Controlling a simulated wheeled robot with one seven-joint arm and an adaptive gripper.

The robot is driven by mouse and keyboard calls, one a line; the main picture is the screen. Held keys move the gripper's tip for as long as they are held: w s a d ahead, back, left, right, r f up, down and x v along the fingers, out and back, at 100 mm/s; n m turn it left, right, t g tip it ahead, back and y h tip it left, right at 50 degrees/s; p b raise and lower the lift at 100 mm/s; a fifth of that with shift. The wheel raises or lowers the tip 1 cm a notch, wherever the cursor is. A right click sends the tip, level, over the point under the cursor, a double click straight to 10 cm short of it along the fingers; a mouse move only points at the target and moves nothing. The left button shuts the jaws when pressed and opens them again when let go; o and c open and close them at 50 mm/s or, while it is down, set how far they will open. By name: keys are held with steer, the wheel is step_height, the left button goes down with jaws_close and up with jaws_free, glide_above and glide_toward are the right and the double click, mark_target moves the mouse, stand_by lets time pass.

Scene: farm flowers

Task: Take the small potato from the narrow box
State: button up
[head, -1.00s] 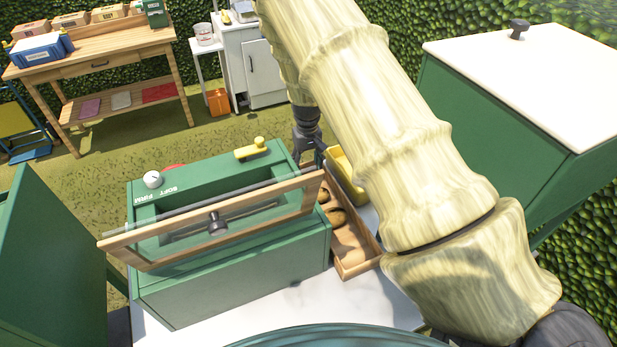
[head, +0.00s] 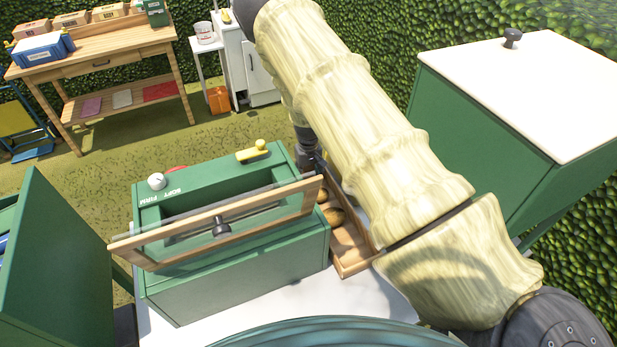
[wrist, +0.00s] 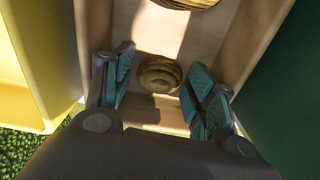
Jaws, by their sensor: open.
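The narrow box (head: 352,262) is wooden and stands at the right side of the green machine. In the wrist view, a small round brown potato (wrist: 160,74) lies on its floor. My gripper (wrist: 161,64) is open above the box, with its teal finger pads to the left and right of the small potato. I see no finger clearly closed on it. A larger potato (wrist: 184,3) is partly cut off at the top. In the head view, brown potatoes (head: 333,215) show in the box, and my arm hides part of it.
The green machine (head: 235,270) with a raised wood-framed clear lid (head: 218,228) borders the box. A yellow container (wrist: 30,75) is beside the box in the wrist view. A large green bin with a white lid (head: 545,85) stands at the right. A workbench (head: 95,65) is far back.

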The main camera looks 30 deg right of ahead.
steer(key=c, duration=0.8)
steer(key=shift+o, duration=0.2)
steer(key=shift+r, duration=0.1)
